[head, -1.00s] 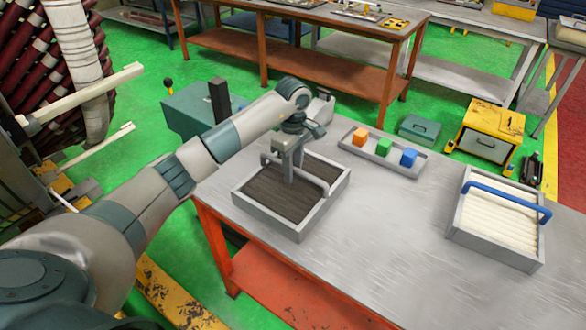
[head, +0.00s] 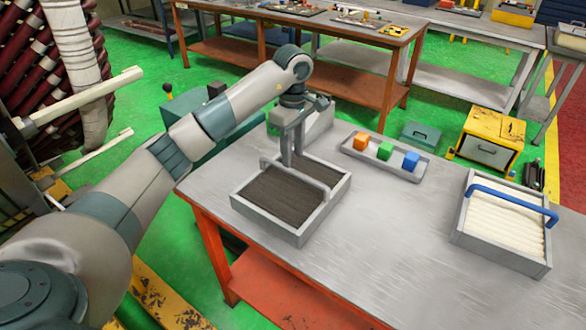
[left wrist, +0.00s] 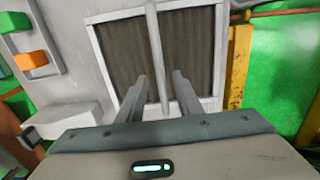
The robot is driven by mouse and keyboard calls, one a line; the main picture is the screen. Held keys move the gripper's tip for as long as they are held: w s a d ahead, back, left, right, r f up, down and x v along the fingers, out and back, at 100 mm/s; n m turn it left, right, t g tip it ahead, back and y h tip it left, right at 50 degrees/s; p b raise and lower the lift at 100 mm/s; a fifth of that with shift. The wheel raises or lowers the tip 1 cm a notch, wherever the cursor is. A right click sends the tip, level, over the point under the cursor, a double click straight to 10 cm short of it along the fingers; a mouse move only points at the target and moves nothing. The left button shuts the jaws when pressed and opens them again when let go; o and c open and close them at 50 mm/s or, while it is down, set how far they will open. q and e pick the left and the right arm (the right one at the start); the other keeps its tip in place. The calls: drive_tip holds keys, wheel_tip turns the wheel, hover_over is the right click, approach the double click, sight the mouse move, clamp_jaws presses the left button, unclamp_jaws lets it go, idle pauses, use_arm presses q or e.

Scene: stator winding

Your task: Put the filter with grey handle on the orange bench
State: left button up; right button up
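The filter with grey handle (head: 317,226) is a grey square frame with a dark brown pleated inside. It lies flat on the near table (head: 370,245), which has a grey metal top and orange legs. Its grey handle (head: 320,186) arches over it. My left gripper (head: 291,163) is above the handle, pointing down. In the left wrist view, its two fingers (left wrist: 160,88) are apart, with the handle bar (left wrist: 157,50) seen between and beyond them. I see no grip on the handle. Another orange-framed bench (head: 340,76) stands behind. My right gripper is out of view.
A shallow grey tray (head: 421,176) holds orange, green and blue cubes. A white filter with a blue handle (head: 510,199) lies at the right of the table. The table's middle is clear. A yellow cabinet (head: 490,138) and a green box (head: 421,133) stand on the floor beyond.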

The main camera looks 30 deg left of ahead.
use_arm(q)
drive_tip(key=shift+r+b, duration=0.3)
drive_tip(key=shift+r, duration=2.2)
